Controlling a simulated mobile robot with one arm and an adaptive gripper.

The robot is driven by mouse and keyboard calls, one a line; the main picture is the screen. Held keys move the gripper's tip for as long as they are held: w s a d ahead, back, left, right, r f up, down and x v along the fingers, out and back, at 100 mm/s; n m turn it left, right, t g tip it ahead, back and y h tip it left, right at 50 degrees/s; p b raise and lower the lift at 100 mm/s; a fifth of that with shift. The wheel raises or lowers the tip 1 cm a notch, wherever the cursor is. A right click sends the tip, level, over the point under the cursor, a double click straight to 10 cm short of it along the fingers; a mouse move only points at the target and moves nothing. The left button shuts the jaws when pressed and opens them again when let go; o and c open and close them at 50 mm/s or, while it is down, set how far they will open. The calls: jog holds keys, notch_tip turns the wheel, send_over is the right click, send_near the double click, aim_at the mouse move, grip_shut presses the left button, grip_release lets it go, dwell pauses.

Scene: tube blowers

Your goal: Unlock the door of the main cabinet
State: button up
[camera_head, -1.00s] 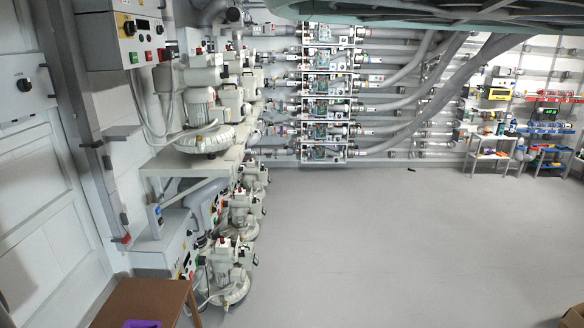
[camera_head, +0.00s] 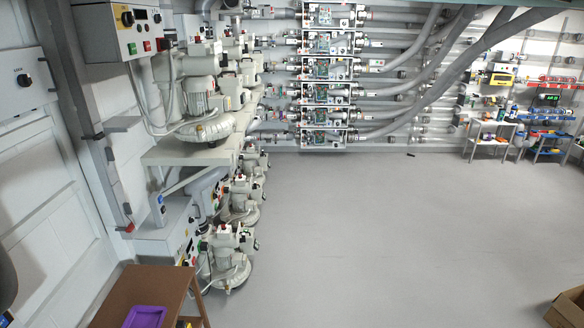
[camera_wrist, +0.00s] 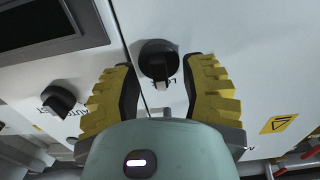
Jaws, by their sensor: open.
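In the wrist view a black rotary knob (camera_wrist: 158,60) with a pale pointer sits on a white panel (camera_wrist: 185,22). Lettering that appears to read "LOCK" is partly covered by it. My gripper (camera_wrist: 164,82) is open, with one yellow ribbed finger on each side of the knob. I cannot tell whether the fingers touch it. In the head view a white box (camera_head: 32,105) with a black knob (camera_head: 24,80) is at the far left, above white panelled doors (camera_head: 45,225). I cannot tell whether this is the same knob. My gripper is not clearly visible there.
The wrist view also shows a second black knob (camera_wrist: 58,99), a dark screen (camera_wrist: 40,28) and a yellow warning label (camera_wrist: 278,124). In the head view a brown table (camera_head: 125,290) with a purple tray (camera_head: 147,317) stands at bottom left. The grey floor (camera_head: 370,230) is open.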

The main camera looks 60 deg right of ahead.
jog(key=shift+c, duration=0.2)
grip_shut()
jog(key=shift+d, duration=0.1)
dwell(0.5)
jog(key=shift+w+d+f+m+b, duration=0.15)
jog(key=shift+m+b, duration=0.85)
jog(key=shift+m, duration=2)
jog(key=shift+d+f+m+b, duration=0.1)
jog(key=shift+m+b, duration=0.85)
jog(key=shift+m, duration=2.05)
jog(key=shift+w+d+f+m+b, duration=0.15)
jog(key=shift+m+b, duration=0.85)
jog(key=shift+m, duration=2)
jog(key=shift+s+a, duration=0.1)
jog(key=shift+o, duration=0.2)
grip_release()
